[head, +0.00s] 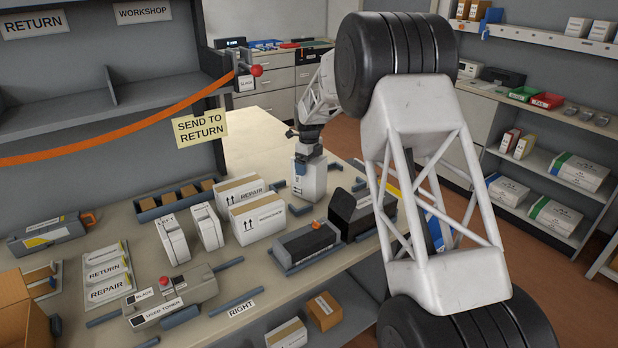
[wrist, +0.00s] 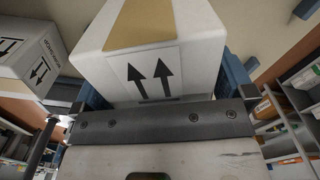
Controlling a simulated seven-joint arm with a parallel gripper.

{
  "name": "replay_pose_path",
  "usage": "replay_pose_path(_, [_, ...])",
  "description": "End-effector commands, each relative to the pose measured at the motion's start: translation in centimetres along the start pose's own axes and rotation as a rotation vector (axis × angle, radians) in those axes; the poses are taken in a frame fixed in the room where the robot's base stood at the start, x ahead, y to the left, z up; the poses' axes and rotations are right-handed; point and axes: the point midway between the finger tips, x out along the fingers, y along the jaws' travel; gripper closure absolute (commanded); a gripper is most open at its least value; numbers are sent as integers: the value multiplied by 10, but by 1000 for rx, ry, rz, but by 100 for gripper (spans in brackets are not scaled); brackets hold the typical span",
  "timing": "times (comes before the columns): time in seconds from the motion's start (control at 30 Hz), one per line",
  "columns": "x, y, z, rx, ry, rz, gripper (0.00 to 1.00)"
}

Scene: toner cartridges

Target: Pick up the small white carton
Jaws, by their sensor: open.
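The small white carton (head: 312,183) stands upright on the bench, right of the two larger white cartons. My gripper (head: 303,164) is at its top, coming from above. In the wrist view the carton (wrist: 150,65), with two black up arrows and a tan tape strip, fills the space between the blue fingers of my gripper (wrist: 163,85). One finger is on each side of it. The jaws are open, and I cannot tell whether either finger touches the carton. My gripper hides part of the carton's top in the head view.
Larger white cartons marked REPAIR (head: 239,189) and WORKSHOP (head: 258,219) stand close on the left. A black cartridge (head: 361,212) and a dark grey one in a tray (head: 306,245) lie in front. Blue rails (head: 299,210) line the bench near the carton.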

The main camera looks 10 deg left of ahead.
Motion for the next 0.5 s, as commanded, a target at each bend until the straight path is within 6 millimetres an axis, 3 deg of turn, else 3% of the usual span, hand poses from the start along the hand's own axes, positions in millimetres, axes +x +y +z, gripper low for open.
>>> replay_pose_path(0.5, [0, 0, 0, 0, 0, 0, 0])
